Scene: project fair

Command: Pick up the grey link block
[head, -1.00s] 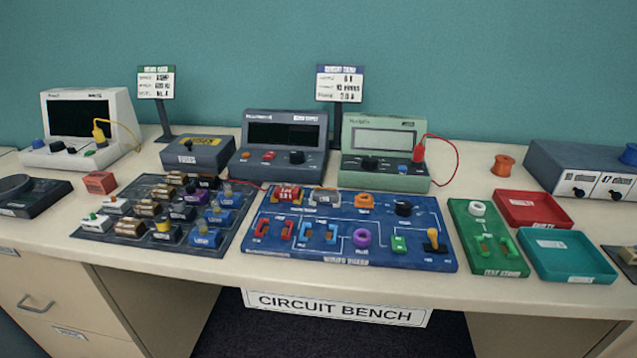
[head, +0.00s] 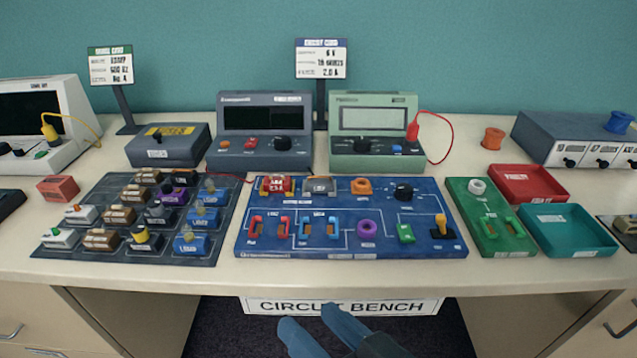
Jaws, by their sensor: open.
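My gripper (head: 307,316) shows at the bottom edge, below the bench front and in front of the hanging sign. Its two bluish fingers are apart with nothing between them. It is well short of both grey blocks.
A grey power supply (head: 232,154) and a green meter (head: 348,152) stand behind the board. A green test stand (head: 497,247), a red tray (head: 553,196) and a teal tray (head: 567,252) lie to the right. The bench's front strip (head: 330,275) is clear.

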